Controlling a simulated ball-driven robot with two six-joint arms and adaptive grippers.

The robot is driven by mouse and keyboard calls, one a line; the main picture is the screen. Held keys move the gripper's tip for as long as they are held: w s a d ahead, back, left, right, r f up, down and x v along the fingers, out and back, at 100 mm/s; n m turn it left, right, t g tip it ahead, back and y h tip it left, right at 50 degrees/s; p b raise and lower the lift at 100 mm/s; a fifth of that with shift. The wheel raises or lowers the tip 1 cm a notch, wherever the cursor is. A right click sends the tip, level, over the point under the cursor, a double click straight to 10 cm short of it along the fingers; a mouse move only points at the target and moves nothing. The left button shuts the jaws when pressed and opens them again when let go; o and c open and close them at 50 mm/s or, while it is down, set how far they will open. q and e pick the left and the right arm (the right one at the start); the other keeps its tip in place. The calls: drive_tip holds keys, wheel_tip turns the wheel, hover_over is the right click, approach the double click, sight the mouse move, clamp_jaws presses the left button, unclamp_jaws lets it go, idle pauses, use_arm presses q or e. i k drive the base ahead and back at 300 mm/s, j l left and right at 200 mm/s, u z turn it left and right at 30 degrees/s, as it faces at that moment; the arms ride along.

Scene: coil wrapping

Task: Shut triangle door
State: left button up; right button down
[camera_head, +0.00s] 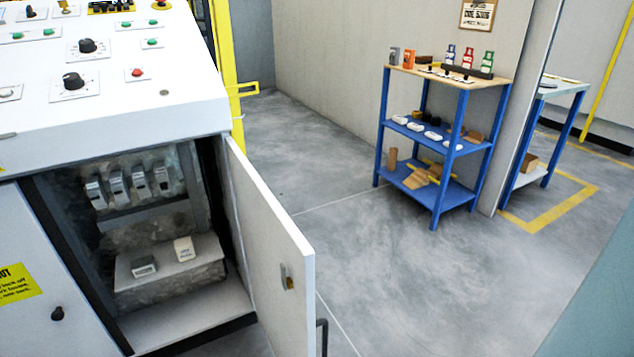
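A white cabinet door (262,235) stands swung open at the right side of the control cabinet's lower compartment. It has a small metal latch (287,277) near its free edge. No triangle mark can be made out on it. The open compartment (185,310) shows several grey switches (130,186) on its back wall and two small white blocks (184,248) on a ledge. A second, closed door (50,310) with a yellow label and a black knob is at the lower left. Neither of my grippers is in view.
The white control console (150,100) with knobs and buttons tops the cabinet. A blue shelf cart (440,140) with bottles and parts stands against the wall, a second table (550,95) beyond it. The grey floor (400,270) between is clear.

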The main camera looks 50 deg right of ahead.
sight(271, 238)
drive_tip(key=k+l+z, duration=0.15)
drive_tip(key=l, duration=0.55)
drive_tip(key=l+z, duration=0.1)
drive_tip(key=l, duration=0.55)
